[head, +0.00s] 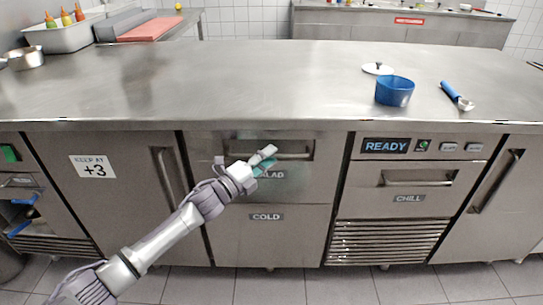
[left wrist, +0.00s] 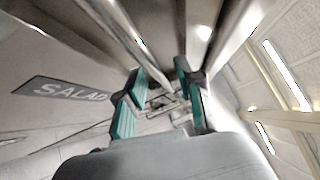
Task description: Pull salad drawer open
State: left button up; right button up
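The salad drawer (head: 309,188) is a steel front under the counter, and it looks flush with the cabinet. Its bar handle (head: 290,156) lies in a recess near the top. My left gripper (head: 268,157) is at the left part of this handle and partly covers the SALAD label. In the left wrist view, the gripper's teal fingers (left wrist: 160,98) are apart. The SALAD label (left wrist: 66,91) is at the left there, and a shiny bar runs down toward the gap between the fingers. I cannot tell whether the fingers touch it. My right gripper is not in view.
A COLD drawer (head: 268,236) sits below, and a CHILL drawer (head: 408,184) with its own handle is to the right. A blue container (head: 394,91), white lid (head: 377,68) and blue-handled scoop (head: 456,96) stand on the steel counter (head: 230,80). The tiled floor in front looks clear.

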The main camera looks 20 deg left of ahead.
pick_arm(q)
jog(key=shift+x, duration=0.75)
grip_shut()
